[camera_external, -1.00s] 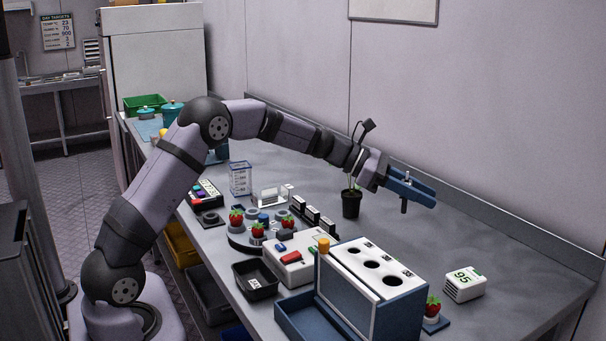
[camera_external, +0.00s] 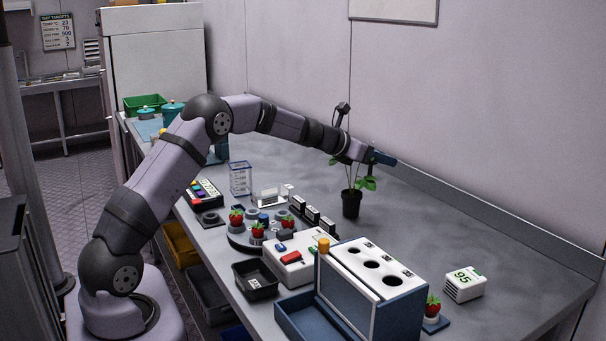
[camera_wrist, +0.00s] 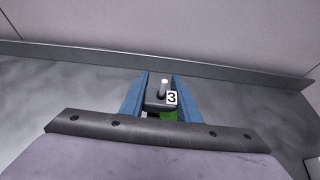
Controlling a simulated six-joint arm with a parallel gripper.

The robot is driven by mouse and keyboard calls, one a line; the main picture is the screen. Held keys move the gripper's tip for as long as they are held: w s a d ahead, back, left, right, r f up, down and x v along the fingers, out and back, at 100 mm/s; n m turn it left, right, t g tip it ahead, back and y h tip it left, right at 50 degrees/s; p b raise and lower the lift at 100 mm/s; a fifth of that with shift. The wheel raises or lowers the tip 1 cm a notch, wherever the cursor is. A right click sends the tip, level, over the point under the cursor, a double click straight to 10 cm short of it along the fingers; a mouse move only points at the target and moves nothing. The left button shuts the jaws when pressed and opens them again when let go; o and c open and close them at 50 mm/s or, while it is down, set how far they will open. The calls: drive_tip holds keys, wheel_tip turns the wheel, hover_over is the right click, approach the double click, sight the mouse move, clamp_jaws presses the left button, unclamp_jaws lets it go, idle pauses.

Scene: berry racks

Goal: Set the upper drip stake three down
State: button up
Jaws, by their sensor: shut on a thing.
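My gripper (camera_external: 382,158) is above and slightly right of a small plant in a black pot (camera_external: 351,205). In the wrist view, its two blue fingers (camera_wrist: 160,90) are closed on a dark block with a light peg on top and a white label "3", which I take as drip stake three (camera_wrist: 156,101). Green leaf shows just below the block.
A round rack with strawberries (camera_external: 258,230) and several dark upright blocks (camera_external: 313,214) stand left of the pot. A blue-and-white box with three holes (camera_external: 372,275) is in front. A white block reading 95 (camera_external: 464,287) stands at right. The table between pot and back ledge is clear.

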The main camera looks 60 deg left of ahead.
drive_tip(key=s+a+n+g+y+p, duration=0.15)
drive_tip(key=s+a+n+y, duration=0.3)
drive_tip(key=a, duration=0.65)
drive_tip(key=s+a+n+g+y, duration=0.25)
drive_tip(key=a+n+y, duration=0.25)
drive_tip(key=a, duration=0.6)
drive_tip(key=shift+a+f+b, duration=0.2)
drive_tip(key=shift+f+b, duration=1.4)
drive_tip(key=shift+f, duration=1.2)
drive_tip(key=shift+f, duration=0.1)
drive_tip(key=shift+f+b, duration=0.8)
drive_tip(key=shift+f, duration=0.95)
drive_tip(key=shift+f, duration=0.25)
drive_tip(key=o, duration=1)
drive_tip(key=shift+r, duration=0.1)
drive_tip(key=shift+r, duration=0.15)
